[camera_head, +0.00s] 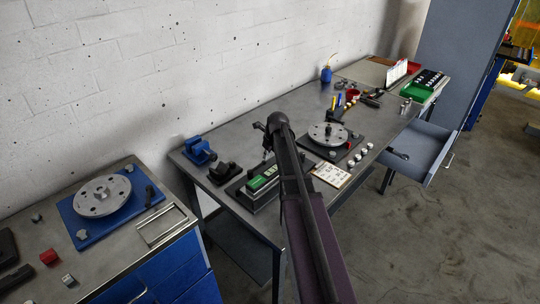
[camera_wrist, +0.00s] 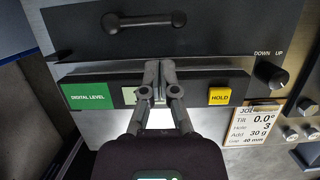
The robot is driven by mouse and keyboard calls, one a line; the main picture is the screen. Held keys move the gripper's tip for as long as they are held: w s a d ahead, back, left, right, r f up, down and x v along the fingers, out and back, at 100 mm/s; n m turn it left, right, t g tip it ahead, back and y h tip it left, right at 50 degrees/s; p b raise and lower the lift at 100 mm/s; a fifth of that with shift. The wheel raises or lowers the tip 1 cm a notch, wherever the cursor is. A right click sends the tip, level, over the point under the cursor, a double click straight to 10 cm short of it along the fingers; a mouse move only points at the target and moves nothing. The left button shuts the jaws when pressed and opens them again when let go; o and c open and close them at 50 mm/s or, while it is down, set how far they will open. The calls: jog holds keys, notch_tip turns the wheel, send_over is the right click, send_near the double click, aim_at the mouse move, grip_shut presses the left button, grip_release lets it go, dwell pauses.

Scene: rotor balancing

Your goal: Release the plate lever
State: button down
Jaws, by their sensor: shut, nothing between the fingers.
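In the wrist view, my gripper (camera_wrist: 158,72) is shut and empty, its fingertips together in front of the digital level (camera_wrist: 200,92), covering part of its display. The level has a green label and a yellow HOLD button (camera_wrist: 220,96). A black handle-like lever (camera_wrist: 145,21) with two round ends lies on a dark plate (camera_wrist: 215,45) above the fingertips, apart from them. A black knob (camera_wrist: 270,75) marked DOWN and UP is at right. In the head view, the level (camera_head: 262,182) is on the workbench, partly behind my arm. I cannot tell whether the lever is engaged.
A rotor disc (camera_head: 328,134) on a dark base stands right of my arm. A card (camera_head: 331,175) reads tilt 0.0°, hole 3, add 30 g. A blue vise (camera_head: 198,150) and a black block (camera_head: 222,173) stand left. A second disc (camera_head: 102,196) is on the left bench. A drawer (camera_head: 420,151) is open at right.

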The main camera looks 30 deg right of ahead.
aim_at(264, 164)
jog(key=shift+b+x, duration=2.75)
jog(key=shift+x, duration=0.45)
